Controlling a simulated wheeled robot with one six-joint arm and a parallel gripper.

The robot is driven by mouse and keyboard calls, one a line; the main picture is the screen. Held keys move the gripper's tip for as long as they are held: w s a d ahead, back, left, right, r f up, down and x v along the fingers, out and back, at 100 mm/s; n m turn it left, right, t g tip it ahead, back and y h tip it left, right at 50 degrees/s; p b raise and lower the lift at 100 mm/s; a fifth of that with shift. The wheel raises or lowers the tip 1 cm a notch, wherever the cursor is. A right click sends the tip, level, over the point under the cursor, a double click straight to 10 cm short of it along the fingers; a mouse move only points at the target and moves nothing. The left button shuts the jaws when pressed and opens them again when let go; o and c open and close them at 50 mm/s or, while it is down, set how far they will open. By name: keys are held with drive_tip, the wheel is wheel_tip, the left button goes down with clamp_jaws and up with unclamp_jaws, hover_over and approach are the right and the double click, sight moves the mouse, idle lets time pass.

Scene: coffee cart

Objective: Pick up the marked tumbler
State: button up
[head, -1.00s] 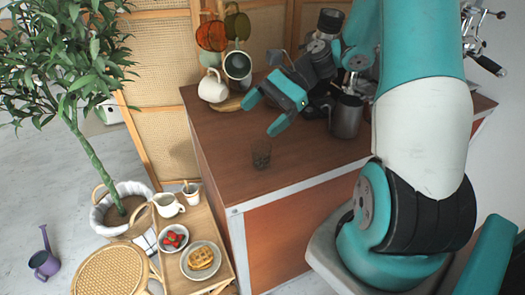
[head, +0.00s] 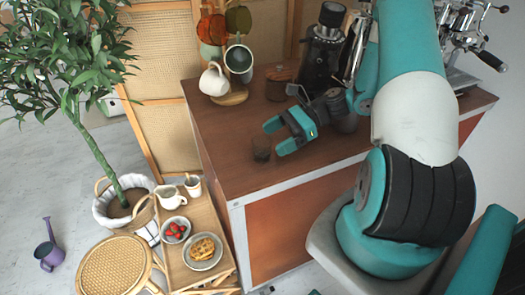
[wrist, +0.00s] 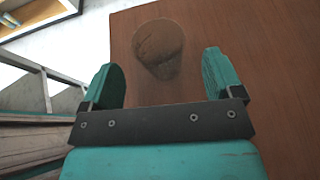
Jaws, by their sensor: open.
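The tumbler (head: 261,148) is a small, see-through brownish glass standing upright on the brown cart top near its front edge. In the wrist view the tumbler (wrist: 159,48) lies ahead of and between my fingers, a little beyond their tips. My gripper (head: 273,137) is open and empty, low over the cart top just right of the tumbler, its fingers pointing left towards it. In the wrist view my gripper (wrist: 165,82) shows a wide gap between the teal fingers. I cannot tell whether either finger touches the glass. No clear mark shows on the tumbler.
Mugs (head: 214,79) hang and stand on a wooden base at the back left. A dark grinder (head: 322,50) and a brown-lidded jar (head: 279,83) stand behind my gripper. A low wooden side table (head: 172,252) with plates stands left of the cart. The cart top left of the tumbler is clear.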

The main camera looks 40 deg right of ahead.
sight(271, 140)
drive_tip(key=x, duration=0.4)
drive_tip(key=shift+w+a+f+p, duration=0.1)
drive_tip(key=shift+a+p, duration=0.2)
drive_tip(key=shift+p, duration=0.1)
drive_tip(key=shift+c, duration=0.3)
drive_tip(key=c, duration=0.9)
drive_tip(key=shift+c, duration=0.2)
